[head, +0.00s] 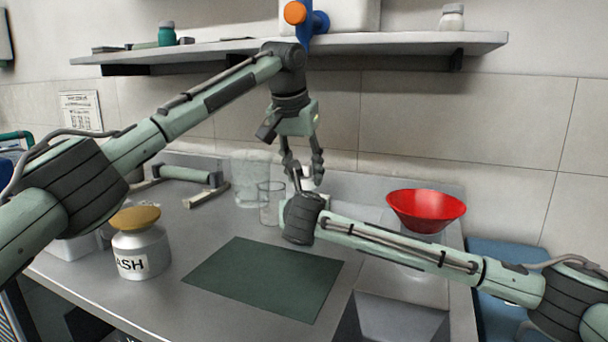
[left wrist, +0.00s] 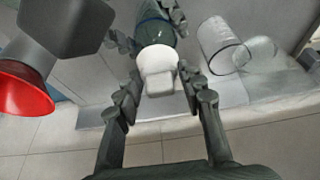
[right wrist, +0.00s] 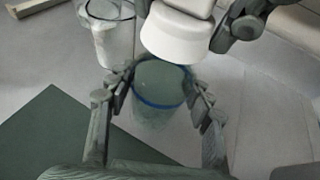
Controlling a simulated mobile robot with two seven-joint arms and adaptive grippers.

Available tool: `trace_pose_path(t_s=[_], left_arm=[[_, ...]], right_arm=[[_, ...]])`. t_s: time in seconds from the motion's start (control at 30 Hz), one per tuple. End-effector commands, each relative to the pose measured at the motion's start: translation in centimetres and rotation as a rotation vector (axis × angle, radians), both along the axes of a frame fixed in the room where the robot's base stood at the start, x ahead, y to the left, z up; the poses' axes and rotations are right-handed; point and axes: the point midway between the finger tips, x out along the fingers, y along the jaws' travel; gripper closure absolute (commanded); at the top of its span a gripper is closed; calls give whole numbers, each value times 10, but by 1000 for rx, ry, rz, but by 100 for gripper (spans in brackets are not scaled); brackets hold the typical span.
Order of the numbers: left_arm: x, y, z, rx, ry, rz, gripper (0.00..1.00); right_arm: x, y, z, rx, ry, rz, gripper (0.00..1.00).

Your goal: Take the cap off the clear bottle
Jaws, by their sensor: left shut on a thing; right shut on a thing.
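The white cap (head: 306,181) is between the fingertips of my left gripper (head: 303,172), which comes down from above and is shut on it. The cap also shows in the left wrist view (left wrist: 158,70) and the right wrist view (right wrist: 176,36). The clear bottle (right wrist: 160,84), with a blue ring at its rim, is held by my right gripper (right wrist: 160,92), shut around its side. The cap appears above and beyond the bottle's round top, which shows uncovered in the right wrist view. In the head view my right wrist hides the bottle.
A clear beaker (head: 271,203) and a larger clear vessel (head: 250,172) stand close behind left. A red funnel (head: 426,207) is to the right. A jar with a tan lid (head: 141,250) stands left. The green mat (head: 262,280) is bare. A shelf (head: 220,50) runs above.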

Motion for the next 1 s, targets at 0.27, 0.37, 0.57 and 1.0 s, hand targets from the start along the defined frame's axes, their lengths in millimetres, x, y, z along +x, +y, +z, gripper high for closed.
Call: trace_pose_path(t_s=[0.27,0.37,0.57,1.0], left_arm=[[0,0,10,1,1,-1,96],[0,0,12,1,1,-1,96],[0,0,13,1,1,-1,96],[0,0,49,0,0,1,96]], right_arm=[[0,0,1,0,-1,-1,100],[0,0,1,0,-1,-1,100],[0,0,1,0,-1,-1,100],[0,0,0,0,-1,-1,100]])
